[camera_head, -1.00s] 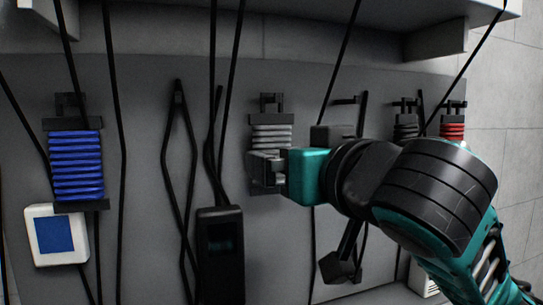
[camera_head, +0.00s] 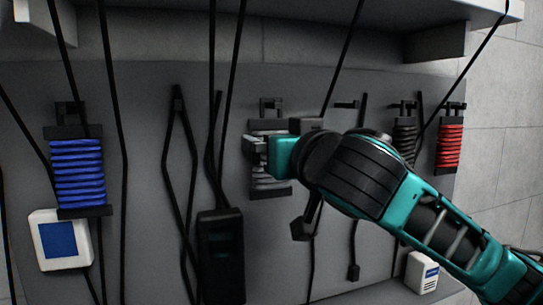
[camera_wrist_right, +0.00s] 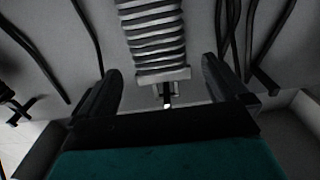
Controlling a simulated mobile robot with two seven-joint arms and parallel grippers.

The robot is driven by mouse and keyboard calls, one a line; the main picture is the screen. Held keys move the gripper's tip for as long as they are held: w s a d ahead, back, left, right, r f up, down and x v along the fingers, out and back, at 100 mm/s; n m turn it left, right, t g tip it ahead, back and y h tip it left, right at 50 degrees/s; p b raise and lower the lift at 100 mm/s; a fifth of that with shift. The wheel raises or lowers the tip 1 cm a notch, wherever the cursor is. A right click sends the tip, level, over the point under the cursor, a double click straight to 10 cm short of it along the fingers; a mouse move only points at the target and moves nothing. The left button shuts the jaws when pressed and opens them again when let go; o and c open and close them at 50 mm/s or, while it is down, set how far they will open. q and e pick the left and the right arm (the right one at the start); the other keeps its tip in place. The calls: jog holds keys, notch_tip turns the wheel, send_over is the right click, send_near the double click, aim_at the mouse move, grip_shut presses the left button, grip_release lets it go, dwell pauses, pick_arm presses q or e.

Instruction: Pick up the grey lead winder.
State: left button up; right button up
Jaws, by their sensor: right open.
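The grey lead winder (camera_head: 270,183) hangs on a hook on the grey panel in the middle of the head view, partly hidden by my right gripper. In the wrist view the right gripper (camera_wrist_right: 165,80) is open, with a finger on each side of the winder. I cannot tell whether either finger touches it. My left gripper is not in view.
A blue winder (camera_head: 78,170) hangs at left, above a white box with a blue face (camera_head: 60,240). A black winder (camera_head: 404,138) and a red winder (camera_head: 450,145) hang at right. A black handheld device (camera_head: 221,255) and several black cables hang nearby. A shelf (camera_head: 300,15) juts out above.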

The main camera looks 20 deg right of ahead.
jog(key=w, duration=0.3)
jog(key=shift+w+a, duration=0.1)
jog(key=shift+w, duration=0.25)
jog(key=c, duration=1.2)
